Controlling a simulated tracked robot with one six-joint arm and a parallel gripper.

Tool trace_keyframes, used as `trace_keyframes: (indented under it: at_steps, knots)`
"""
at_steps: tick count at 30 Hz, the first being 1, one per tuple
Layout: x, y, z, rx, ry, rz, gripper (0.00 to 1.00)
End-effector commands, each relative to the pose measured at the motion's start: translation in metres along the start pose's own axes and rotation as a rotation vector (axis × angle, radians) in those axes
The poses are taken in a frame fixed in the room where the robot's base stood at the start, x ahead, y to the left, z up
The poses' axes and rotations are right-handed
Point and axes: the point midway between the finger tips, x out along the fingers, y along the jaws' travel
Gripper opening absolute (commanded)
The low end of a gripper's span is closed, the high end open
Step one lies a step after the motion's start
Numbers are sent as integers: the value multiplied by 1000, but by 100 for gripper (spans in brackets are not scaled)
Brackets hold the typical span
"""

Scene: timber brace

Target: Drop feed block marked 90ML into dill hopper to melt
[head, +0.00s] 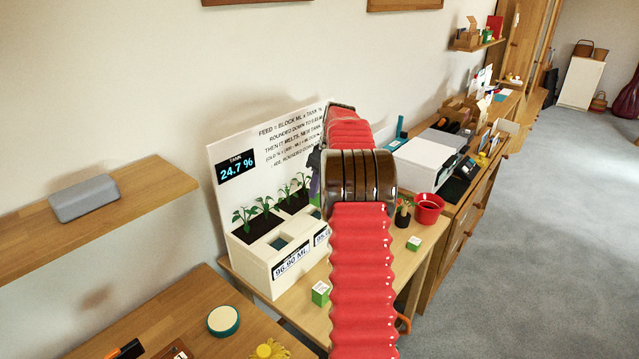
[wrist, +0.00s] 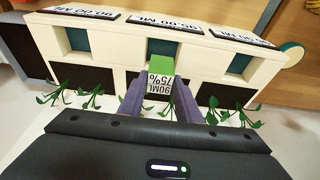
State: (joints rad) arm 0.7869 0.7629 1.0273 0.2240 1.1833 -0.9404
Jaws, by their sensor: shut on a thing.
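In the wrist view my gripper (wrist: 159,92) has its two purple fingers shut on a small block (wrist: 158,84), white with a green face and marked 90ML 75%. The block overlaps the edge of the middle square hopper opening (wrist: 163,51); I cannot tell its height above it. The white hopper box (head: 268,274) has several openings with ML displays in front and green seedlings behind. One display (head: 291,263) reads about 96.90 ML. No plant name is readable, so I cannot tell which hopper is dill. In the head view my arm hides the gripper's tips and the held block.
A sign behind the box has a tank display (head: 237,167) reading 24.7 %. Two other green-and-white blocks, a near one (head: 320,293) and a far one (head: 414,243), lie on the table. A red pot (head: 428,209) and a white machine (head: 425,165) stand farther right.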

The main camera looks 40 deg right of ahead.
Motion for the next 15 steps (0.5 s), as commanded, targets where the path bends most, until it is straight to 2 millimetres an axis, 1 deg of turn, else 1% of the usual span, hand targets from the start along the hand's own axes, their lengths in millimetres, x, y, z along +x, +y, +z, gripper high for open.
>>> trace_keyframes:
  at_steps: [15]
  knots:
    - [49, 0, 14, 2, -1, -1, 7]
